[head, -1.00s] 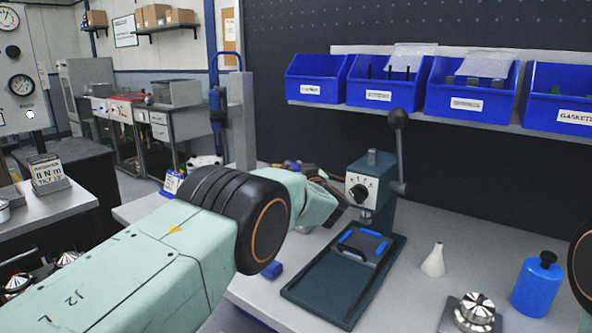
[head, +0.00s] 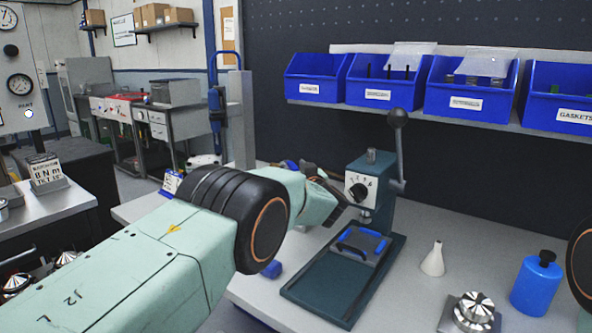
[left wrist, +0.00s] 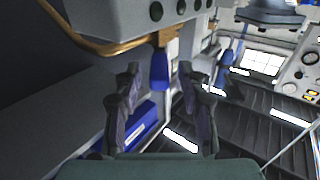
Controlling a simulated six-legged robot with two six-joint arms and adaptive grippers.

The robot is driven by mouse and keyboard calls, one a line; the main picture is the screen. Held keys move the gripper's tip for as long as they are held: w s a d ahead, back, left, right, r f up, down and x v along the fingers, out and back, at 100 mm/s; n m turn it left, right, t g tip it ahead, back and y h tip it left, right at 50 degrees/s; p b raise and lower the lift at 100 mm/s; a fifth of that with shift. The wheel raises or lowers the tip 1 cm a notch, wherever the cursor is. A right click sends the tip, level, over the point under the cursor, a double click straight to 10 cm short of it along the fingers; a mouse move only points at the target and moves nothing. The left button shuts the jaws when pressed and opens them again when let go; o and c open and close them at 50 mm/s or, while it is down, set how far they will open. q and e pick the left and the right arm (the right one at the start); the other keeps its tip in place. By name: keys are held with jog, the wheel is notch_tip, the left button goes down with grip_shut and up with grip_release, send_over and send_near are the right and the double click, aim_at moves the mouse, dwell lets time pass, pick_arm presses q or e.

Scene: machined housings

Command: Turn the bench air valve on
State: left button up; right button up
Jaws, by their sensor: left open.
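In the left wrist view a blue lever handle (left wrist: 160,72), seemingly the air valve's, hangs from a brass-coloured body (left wrist: 166,40) under a grey box. My left gripper (left wrist: 158,80) is open, with one finger on each side of the blue handle and visible gaps between. I cannot tell how deep the handle sits between the fingers. In the head view the left gripper (head: 326,182) is a dark shape beyond my wrist, left of the press; its fingertips are not clear. The valve cannot be made out surely there. My right gripper is not in view.
A green press (head: 374,195) with an upright lever stands on the bench (head: 420,240) close to the left gripper. A white funnel (head: 433,260), a blue bottle (head: 537,284) and a machined part (head: 474,312) stand to the right. Blue bins (head: 395,83) line the shelf above.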

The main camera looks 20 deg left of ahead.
pick_arm(q)
jog(key=shift+s+d, duration=0.1)
jog(key=shift+s+d, duration=0.35)
jog(key=shift+s, duration=0.1)
jog(key=v, duration=0.4)
jog(key=shift+r, duration=0.1)
jog(key=shift+v, duration=1.05)
jog(key=shift+a, duration=0.15)
